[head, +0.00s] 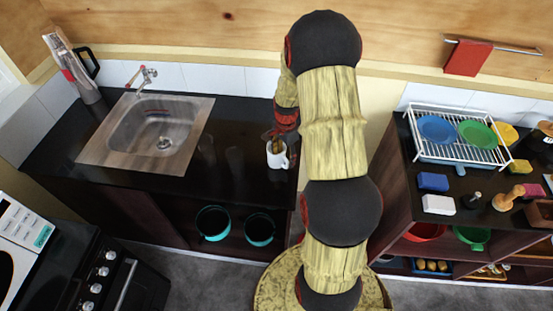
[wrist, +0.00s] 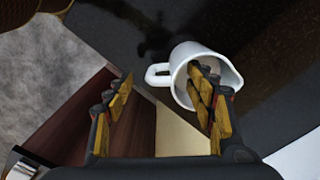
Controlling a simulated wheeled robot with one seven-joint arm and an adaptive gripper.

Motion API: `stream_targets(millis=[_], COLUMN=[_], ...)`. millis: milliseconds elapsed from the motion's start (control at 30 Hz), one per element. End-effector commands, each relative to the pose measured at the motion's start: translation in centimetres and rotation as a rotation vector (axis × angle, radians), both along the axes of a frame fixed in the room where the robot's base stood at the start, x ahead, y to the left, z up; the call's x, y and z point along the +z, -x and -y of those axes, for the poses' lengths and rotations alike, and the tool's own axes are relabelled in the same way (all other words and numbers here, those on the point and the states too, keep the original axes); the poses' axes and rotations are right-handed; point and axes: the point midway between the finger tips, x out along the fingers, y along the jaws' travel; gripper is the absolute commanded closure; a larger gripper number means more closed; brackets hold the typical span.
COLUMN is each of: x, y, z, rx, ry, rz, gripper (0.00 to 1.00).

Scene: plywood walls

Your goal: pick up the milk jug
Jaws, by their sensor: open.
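The milk jug (wrist: 202,57) is white with a handle (wrist: 157,75) on its left in the wrist view. It stands on the black counter near the counter's edge. In the head view the jug (head: 277,156) is at the counter's right end, partly hidden by my gripper. My gripper (wrist: 165,108) is open. In the wrist view its right finger overlaps the jug's body and its left finger is left of the handle, over the counter's edge. In the head view my gripper (head: 277,138) is right at the jug's top. I cannot tell whether a finger touches it.
A sink (head: 158,128) is set in the black counter (head: 222,150) to the left. A container with long items (head: 85,85) stands at the far left. A right-hand counter holds a dish rack (head: 455,155), sponges (head: 433,182) and other things. A gap separates the two counters.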

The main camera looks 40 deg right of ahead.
Motion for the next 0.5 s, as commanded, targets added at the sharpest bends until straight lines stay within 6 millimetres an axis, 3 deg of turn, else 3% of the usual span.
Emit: stream_targets(millis=[300,500], x=[-4.1,-5.3], y=[0.3,0.2], z=[0.0,0.0], rx=[0.001,0.001], ry=[-0.001,0.001], rz=[-0.001,0.001], gripper=[0.45,0.45])
